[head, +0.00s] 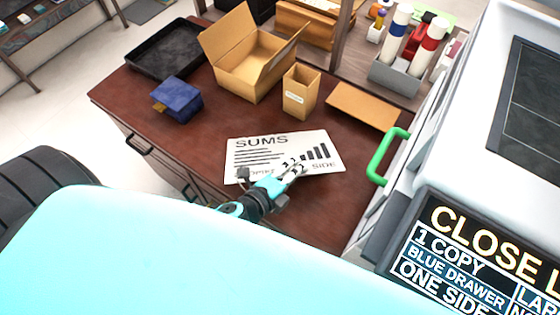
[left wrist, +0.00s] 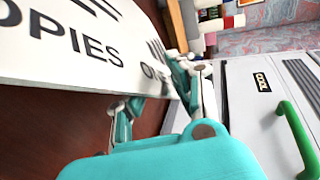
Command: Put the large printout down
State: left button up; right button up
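The large printout (head: 262,158) is a white sheet headed SUMS, with text lines and a black bar chart. It shows over the brown desk top in the head view and fills the upper left of the left wrist view (left wrist: 60,50). My left gripper (head: 292,168) is at the sheet's near edge. In the left wrist view its fingers (left wrist: 155,95) lie on either side of that edge, closed on the sheet. One finger is partly hidden by the sheet. I cannot tell if the sheet's far side touches the desk. My right gripper is not in view.
A black tray (head: 180,50) is at the back left. A white machine with a green handle (head: 385,158) is at the right.

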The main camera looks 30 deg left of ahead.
pick_arm(q)
jog(key=v, duration=0.7)
jog(key=shift+s+r, duration=0.15)
jog(key=shift+s, duration=0.25)
jog(key=shift+a, duration=0.1)
notch_tip(320, 180, up, 7)
jog(key=s+p, duration=0.2)
jog(key=p, duration=0.3)
jog(key=shift+s+a, duration=0.35)
